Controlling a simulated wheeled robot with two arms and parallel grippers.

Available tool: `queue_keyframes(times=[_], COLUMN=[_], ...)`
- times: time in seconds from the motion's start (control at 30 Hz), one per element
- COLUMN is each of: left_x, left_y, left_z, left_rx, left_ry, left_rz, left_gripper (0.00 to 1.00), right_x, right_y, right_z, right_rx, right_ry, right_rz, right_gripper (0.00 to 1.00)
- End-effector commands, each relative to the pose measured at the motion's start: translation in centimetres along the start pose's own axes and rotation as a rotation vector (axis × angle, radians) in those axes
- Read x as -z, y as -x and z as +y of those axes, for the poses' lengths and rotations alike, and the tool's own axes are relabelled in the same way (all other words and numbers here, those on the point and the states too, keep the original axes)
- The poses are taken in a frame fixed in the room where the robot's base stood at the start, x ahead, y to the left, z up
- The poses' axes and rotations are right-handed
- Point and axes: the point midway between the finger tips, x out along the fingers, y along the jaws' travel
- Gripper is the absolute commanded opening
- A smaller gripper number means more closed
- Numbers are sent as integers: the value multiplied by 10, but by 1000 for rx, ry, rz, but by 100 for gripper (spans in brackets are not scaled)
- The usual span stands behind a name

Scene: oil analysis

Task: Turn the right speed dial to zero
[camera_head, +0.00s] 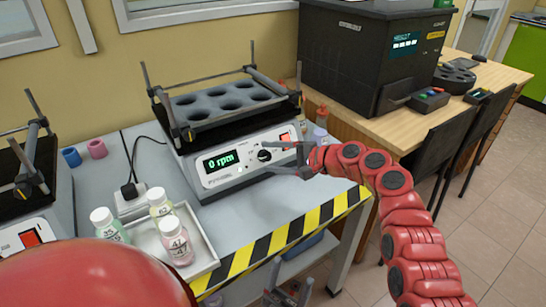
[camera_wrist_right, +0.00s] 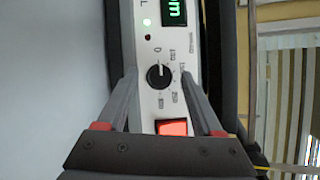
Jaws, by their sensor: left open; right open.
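The right speed dial is a round black knob (camera_head: 264,155) on the white front panel of the shaker (camera_head: 220,175). The shaker's green display (camera_head: 218,161) reads 0 rpm. In the right wrist view, the dial (camera_wrist_right: 159,76) sits between my open right fingers (camera_wrist_right: 158,84), one on each side, with visible gaps. The dial's exact pointer angle is too small to tell; a 0 is printed just above it. In the head view my right gripper (camera_head: 272,158) reaches the panel from the right. My left gripper (camera_head: 287,294) is low, below the bench edge, open and empty.
A lit red switch (camera_wrist_right: 172,127) is close by the dial. A tray (camera_head: 206,258) with several capped bottles stands front left of the shaker. A second shaker (camera_head: 30,215) is at the far left. A black-and-yellow strip (camera_head: 285,238) marks the bench edge.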

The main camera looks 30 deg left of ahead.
Motion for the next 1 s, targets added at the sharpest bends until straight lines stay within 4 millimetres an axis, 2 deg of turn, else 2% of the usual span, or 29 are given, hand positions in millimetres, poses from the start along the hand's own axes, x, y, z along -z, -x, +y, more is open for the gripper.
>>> queue_keyframes(times=[0.17,0.27,0.7,0.83,1.0], left_x=[1,2,4,5,5], left_y=[-4,-9,-26,-28,-29], left_z=[0,0,-1,-1,-1], left_rx=[0,0,0,0,0], left_ry=[0,0,0,0,0], left_rz=[0,0,0,0,0], left_gripper=[71,71,71,71,71], right_x=[0,2,1,1,0], right_y=[13,31,140,160,173], right_z=[-1,-1,-2,0,0], right_rx=[0,4,5,0,1], right_ry=[1,-1,0,-2,0], right_rz=[0,4,5,2,2], right_gripper=[68,68,68,68,68])
